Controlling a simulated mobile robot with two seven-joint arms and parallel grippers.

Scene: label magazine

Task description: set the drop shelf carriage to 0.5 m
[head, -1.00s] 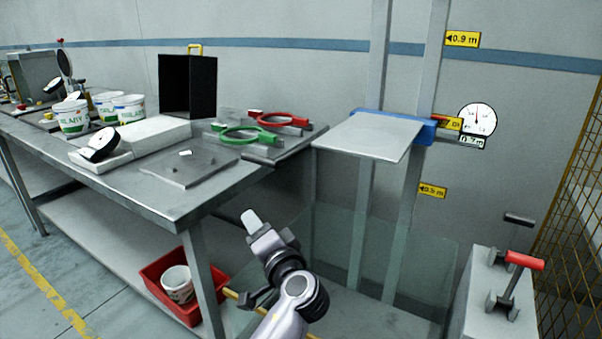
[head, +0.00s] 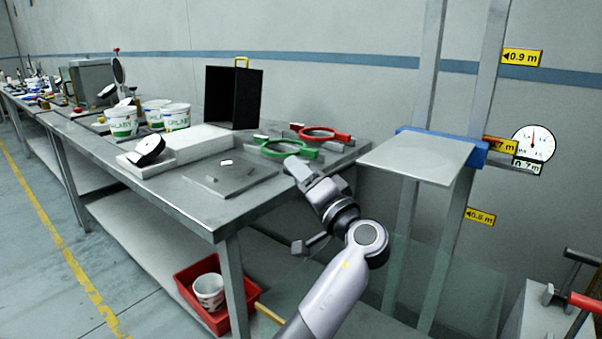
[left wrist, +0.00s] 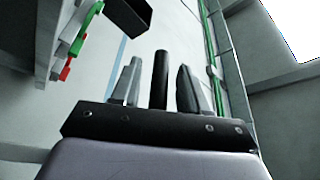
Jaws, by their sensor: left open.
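The drop shelf carriage is a flat grey plate (head: 418,158) on a blue bracket (head: 478,150), set on two upright rails (head: 485,85). The bracket is level with the middle yellow label (head: 500,147), which is partly covered and ends in "7 m". Above it is the 0.9 m label (head: 521,57); below is a lower label (head: 480,216), likely 0.5 m. A round dial (head: 533,142) has a 0.7 m plate (head: 528,166). My left gripper (head: 300,172) is open, left of the plate and apart from it. Its fingers show in the left wrist view (left wrist: 160,85). My right gripper is out of view.
A red-handled lever (head: 586,302) stands on a grey pedestal (head: 530,315) at lower right. The workbench (head: 205,215) carries tubs, a black box (head: 232,98) and green and red ring tools (head: 290,148). A red bin (head: 192,287) sits below. A glass panel (head: 460,290) stands below the carriage.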

